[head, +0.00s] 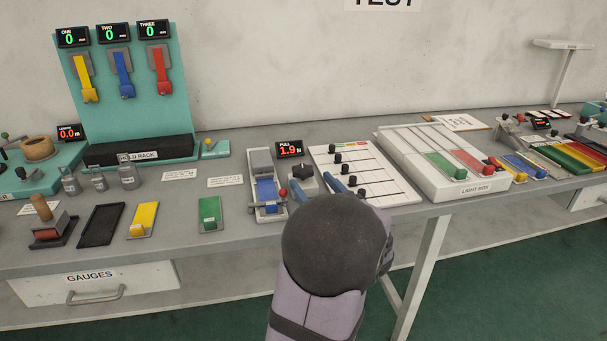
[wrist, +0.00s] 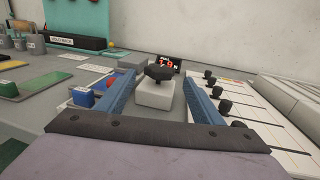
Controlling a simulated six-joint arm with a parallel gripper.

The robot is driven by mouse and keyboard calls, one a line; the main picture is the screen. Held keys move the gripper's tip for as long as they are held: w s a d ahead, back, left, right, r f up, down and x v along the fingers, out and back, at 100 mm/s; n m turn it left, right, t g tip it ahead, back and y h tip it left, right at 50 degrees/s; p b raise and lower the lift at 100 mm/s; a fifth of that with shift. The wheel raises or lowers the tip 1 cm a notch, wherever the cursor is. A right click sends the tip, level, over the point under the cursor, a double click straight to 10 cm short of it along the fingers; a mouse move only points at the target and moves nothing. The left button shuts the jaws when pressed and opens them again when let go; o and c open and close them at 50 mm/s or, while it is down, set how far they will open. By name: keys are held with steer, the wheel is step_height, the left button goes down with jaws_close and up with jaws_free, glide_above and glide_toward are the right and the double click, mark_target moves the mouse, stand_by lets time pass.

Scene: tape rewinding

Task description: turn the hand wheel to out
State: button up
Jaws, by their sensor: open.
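The hand wheel (head: 303,171) is a black lobed knob on a light grey block in the middle of the bench. In the wrist view the hand wheel (wrist: 159,73) sits on top of its block (wrist: 154,95), straight ahead. My gripper (wrist: 157,82) is open, with one blue finger on each side of the wheel and block in that view. In the head view my gripper (head: 320,185) is at the bench's front edge, its wrist hiding part of it. I cannot tell whether the fingers touch the block. No "out" mark is readable.
A PULL display (head: 289,149) reading about 1.9 stands behind the wheel. A clamp-like device with a blue block (head: 266,190) and red knob is close on the left. A white slider panel (head: 375,185) with black knobs is close on the right. The light box (head: 462,190) is further right.

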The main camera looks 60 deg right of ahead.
mark_target(307, 177)
steer(key=shift+p+x, duration=0.3)
steer(key=shift+x, duration=2.95)
steer(key=shift+c, duration=0.2)
steer(key=shift+f, duration=0.1)
steer(key=c, duration=1)
